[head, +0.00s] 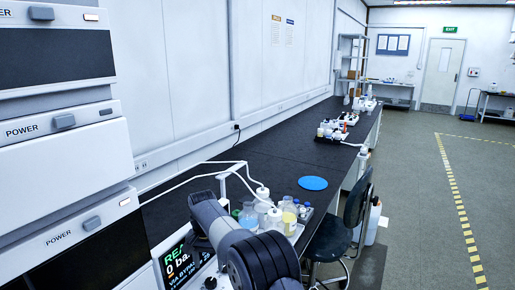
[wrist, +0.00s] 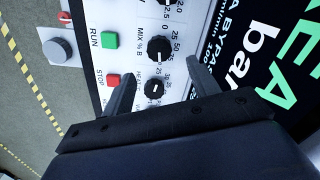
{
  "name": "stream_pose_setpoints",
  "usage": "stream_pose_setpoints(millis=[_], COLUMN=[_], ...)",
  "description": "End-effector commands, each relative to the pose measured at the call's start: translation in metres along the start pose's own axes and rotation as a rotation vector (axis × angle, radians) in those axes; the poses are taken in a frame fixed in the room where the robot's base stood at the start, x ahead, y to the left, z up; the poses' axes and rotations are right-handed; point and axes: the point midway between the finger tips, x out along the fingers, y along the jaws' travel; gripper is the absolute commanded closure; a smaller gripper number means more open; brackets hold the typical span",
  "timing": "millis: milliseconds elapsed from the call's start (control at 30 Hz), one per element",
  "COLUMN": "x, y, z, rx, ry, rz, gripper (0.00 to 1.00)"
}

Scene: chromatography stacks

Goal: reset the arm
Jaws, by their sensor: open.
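My gripper (wrist: 160,85) is open and empty in the wrist view, its two dark fingers spread in front of a white control panel (wrist: 137,25). Between and beyond the fingers are black knobs (wrist: 159,49), one marked MIX % B, and a smaller knob (wrist: 155,89) below it. A green RUN button (wrist: 110,41) and a red STOP button (wrist: 113,80) lie to the left. Whether a finger touches the panel I cannot tell.
A lit display (head: 185,262) stands beside my arm. White stacked modules (head: 65,130) rise at the left. Bottles (head: 262,205) crowd a tray just behind my arm on the black bench (head: 225,170), near a blue disc (head: 313,183). A chair (head: 345,225) stands at right; floor beyond is open.

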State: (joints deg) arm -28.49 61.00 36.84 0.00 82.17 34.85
Motion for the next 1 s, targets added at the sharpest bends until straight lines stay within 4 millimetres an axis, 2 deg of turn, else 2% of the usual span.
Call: stream_pose_setpoints(millis=[33, 333, 1000], x=[0.011, 0.071, 0.07], y=[0.001, 0.001, -0.001], z=[0.001, 0.001, 0.001], rx=[0.0, -0.001, -0.552], ry=[-0.004, -0.004, 0.0], rz=[0.003, 0.002, 0.0], gripper=[0.43, 0.43, 0.43])
